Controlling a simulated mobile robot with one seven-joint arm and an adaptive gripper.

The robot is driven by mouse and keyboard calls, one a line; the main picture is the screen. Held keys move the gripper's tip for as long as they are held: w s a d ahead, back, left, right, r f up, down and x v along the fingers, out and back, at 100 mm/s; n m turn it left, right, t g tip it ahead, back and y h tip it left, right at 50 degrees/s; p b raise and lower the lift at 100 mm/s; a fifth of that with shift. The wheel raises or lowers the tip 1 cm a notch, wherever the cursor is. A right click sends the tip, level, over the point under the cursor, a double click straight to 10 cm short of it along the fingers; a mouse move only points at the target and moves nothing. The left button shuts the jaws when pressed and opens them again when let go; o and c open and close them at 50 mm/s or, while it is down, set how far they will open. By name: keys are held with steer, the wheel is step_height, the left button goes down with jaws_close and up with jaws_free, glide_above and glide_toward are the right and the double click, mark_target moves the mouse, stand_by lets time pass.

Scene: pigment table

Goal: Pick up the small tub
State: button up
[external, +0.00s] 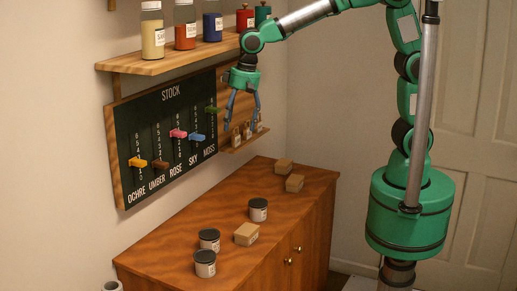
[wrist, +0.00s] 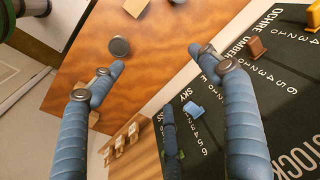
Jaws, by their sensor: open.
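Three small tubs with dark lids and pale labels stand upright on the wooden cabinet top in the external view: one near the middle (external: 258,210), one nearer the front (external: 209,240) and one at the front (external: 205,264). They look alike in size. My gripper (external: 243,128) hangs fingers-down in front of the stock board, well above the cabinet and apart from the tubs. Its blue fingers are spread and empty. In the wrist view, my gripper (wrist: 157,60) is also open, and a round dark tub lid (wrist: 119,47) shows beyond the left fingertip.
The stock board (external: 170,115) with coloured sliders hangs on the wall. A jar shelf (external: 150,67) is above.

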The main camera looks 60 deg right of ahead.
steer(key=a+f+g, duration=0.1)
steer(key=a+f, duration=0.3)
steer(key=a, duration=0.4)
steer(key=a+f, duration=0.5)
steer(key=a, duration=0.2)
steer(key=h+p, duration=0.1)
glide_above(206, 255)
step_height(206, 255, down, 12)
steer(key=shift+f+m+g, duration=0.25)
steer(key=shift+m+g, duration=0.05)
steer(key=shift+g, duration=0.1)
steer(key=shift+f+b, duration=0.35)
steer(key=shift+f, duration=3.95)
steer(key=shift+a+f+b, duration=0.1)
steer(key=shift+f+b, duration=0.2)
steer(key=shift+f, duration=2.3)
steer(key=shift+s, duration=0.1)
steer(key=shift+c, duration=0.2)
